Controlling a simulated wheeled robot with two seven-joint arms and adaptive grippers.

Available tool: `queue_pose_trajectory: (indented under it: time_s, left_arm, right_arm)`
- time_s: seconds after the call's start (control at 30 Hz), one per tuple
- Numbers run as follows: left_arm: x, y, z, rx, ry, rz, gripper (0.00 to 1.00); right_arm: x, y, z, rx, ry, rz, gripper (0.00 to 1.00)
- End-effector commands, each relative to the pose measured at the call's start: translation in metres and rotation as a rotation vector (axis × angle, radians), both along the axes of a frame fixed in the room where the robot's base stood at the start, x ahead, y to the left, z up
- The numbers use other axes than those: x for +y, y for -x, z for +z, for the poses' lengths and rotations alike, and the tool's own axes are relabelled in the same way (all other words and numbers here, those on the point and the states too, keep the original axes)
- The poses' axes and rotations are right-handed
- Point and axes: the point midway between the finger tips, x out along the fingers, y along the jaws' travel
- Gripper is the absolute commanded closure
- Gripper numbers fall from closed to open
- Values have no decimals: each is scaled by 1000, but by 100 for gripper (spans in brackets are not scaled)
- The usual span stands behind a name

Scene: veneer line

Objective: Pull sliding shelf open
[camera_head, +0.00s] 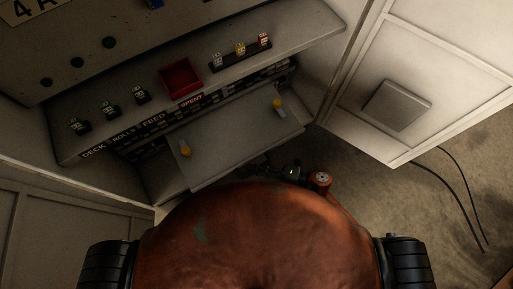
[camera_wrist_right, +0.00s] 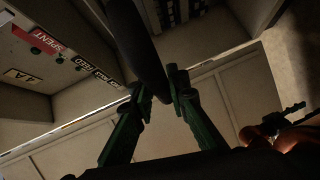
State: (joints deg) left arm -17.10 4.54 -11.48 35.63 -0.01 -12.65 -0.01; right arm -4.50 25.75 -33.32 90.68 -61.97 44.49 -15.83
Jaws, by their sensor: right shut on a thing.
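The sliding shelf (camera_head: 235,132) is a flat grey board that sticks out of the cabinet below the counter, with a yellow-topped piece near each side. My right gripper (camera_head: 290,172) is at the shelf's front edge, partly hidden by my body. In the right wrist view, its green fingers (camera_wrist_right: 160,95) are shut on a dark round bar (camera_wrist_right: 138,40), which seems to be the shelf's handle. Where the bar joins the shelf is not clear. My left gripper is not in view.
The counter (camera_head: 310,38) above the shelf holds a red tray (camera_head: 180,78) and several small labelled blocks. An open cabinet door (camera_head: 367,75) stands at the right, with cables (camera_head: 455,195) on the floor beyond it. A pale panel (camera_head: 60,225) is at the left.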

Motion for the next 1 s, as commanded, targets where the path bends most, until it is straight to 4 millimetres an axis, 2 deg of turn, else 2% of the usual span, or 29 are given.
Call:
queue_pose_trajectory:
  time_s: [0.23,0.27,0.5,0.83,1.0]
  left_arm:
    - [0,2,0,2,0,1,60]
    - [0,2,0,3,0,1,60]
    - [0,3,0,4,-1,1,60]
    - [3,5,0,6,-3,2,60]
    - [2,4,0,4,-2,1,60]
  right_arm:
    - [-1,1,-1,2,1,1,100]
    - [-1,1,-1,2,2,0,84]
    - [-1,1,-1,0,1,-1,68]
    - [-4,1,0,0,1,-2,67]
    - [-24,7,2,1,3,-2,67]
